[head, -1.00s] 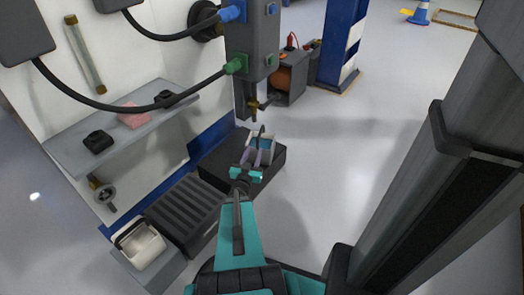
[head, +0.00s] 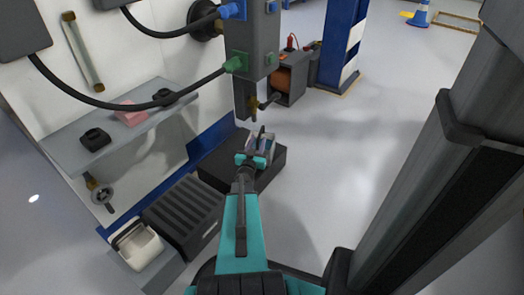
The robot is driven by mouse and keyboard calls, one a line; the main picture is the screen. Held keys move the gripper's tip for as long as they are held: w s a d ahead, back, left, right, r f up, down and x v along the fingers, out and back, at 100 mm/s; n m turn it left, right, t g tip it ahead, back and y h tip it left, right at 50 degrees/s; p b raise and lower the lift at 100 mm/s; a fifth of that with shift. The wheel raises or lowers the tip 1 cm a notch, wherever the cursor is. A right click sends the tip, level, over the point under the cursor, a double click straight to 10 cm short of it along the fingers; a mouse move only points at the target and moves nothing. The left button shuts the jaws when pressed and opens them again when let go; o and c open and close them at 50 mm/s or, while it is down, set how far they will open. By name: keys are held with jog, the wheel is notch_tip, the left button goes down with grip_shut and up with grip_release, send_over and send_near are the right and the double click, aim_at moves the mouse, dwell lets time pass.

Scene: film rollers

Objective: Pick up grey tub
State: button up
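A small light grey thing (head: 266,144), perhaps the grey tub, is at the black block (head: 214,172) under the hanging grey column. My teal-jointed gripper (head: 259,142) reaches out to it from below in the picture and partly covers it. The fingers overlap the grey thing, and I cannot tell whether they touch it or are open or shut. A pale, open-topped container (head: 143,254) stands at lower left, well away from my gripper.
A ribbed dark grey box (head: 181,212) stands beside the pale container. A grey shelf (head: 75,148) holds a pink block (head: 129,117) and black parts. The grey column (head: 250,50) with cables hangs just above my gripper. The floor at right is open.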

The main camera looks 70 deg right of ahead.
aim_at(261, 132)
jog(key=shift+d, duration=0.35)
jog(key=shift+w+d+b, duration=0.2)
jog(key=shift+d+b, duration=1.1)
jog(key=shift+d, duration=0.85)
jog(key=shift+d+r, duration=0.1)
jog(key=shift+d, duration=0.35)
jog(key=shift+c, duration=0.4)
grip_shut()
jog(key=shift+r, duration=0.1)
